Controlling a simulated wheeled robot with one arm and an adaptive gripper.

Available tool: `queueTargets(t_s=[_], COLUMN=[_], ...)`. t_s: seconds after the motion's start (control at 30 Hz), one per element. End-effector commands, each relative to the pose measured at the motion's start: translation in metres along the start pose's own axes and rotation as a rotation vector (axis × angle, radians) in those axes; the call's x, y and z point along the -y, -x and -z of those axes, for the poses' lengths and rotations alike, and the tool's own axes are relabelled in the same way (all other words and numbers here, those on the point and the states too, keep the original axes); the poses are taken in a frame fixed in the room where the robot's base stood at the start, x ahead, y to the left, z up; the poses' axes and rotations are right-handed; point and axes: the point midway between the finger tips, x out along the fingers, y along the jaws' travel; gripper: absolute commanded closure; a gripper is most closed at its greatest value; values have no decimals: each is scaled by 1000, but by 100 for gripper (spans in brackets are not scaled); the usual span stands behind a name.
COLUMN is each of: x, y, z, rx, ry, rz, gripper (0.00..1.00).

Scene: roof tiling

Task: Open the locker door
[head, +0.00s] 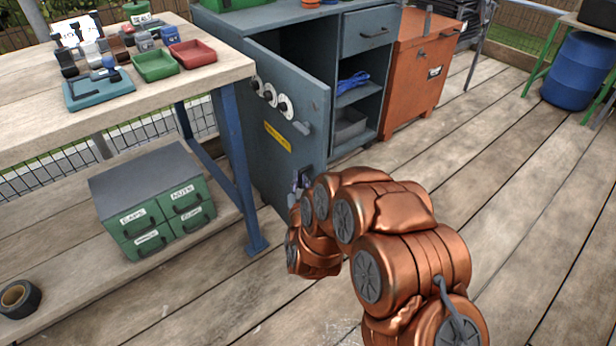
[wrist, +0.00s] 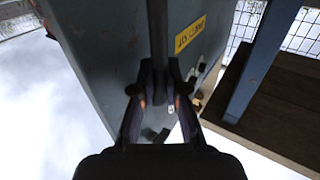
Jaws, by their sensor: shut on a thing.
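The blue-grey locker door (head: 290,130) stands swung well out from the locker (head: 350,45), showing the dark inside. It carries a yellow label and several round pale parts; the label also shows on the door in the wrist view (wrist: 125,40). My gripper (head: 299,184) is at the lower part of the door, partly hidden behind my copper arm. In the wrist view my gripper (wrist: 158,98) has its fingers closed on either side of a dark upright bar, the door handle (wrist: 158,40). The fingertip contact is dark and hard to see.
A workbench (head: 110,110) with trays stands left, its blue leg (head: 240,170) close to the door. A green drawer box (head: 150,205) sits on its lower shelf. An orange cabinet (head: 415,70) stands right of the locker. The plank floor (head: 510,190) at right is clear.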

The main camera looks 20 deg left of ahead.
Motion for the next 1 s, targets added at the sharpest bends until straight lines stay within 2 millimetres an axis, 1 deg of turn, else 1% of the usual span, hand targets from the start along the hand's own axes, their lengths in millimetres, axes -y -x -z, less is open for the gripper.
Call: queueTargets(t_s=[0.03,0.2,0.6,0.63,0.8,0.87,0.9,1.0], x=[5,11,13,13,11,10,9,8], y=[-1,0,1,1,1,1,1,1], z=[6,5,6,6,4,3,3,2], rx=[-12,-12,-12,-12,-8,-6,-5,-4], ry=[-1,-1,-1,-1,-1,-1,-1,-1], rz=[3,1,2,2,-1,-3,-4,-6], gripper=[100,100,100,86,68,62,61,61])
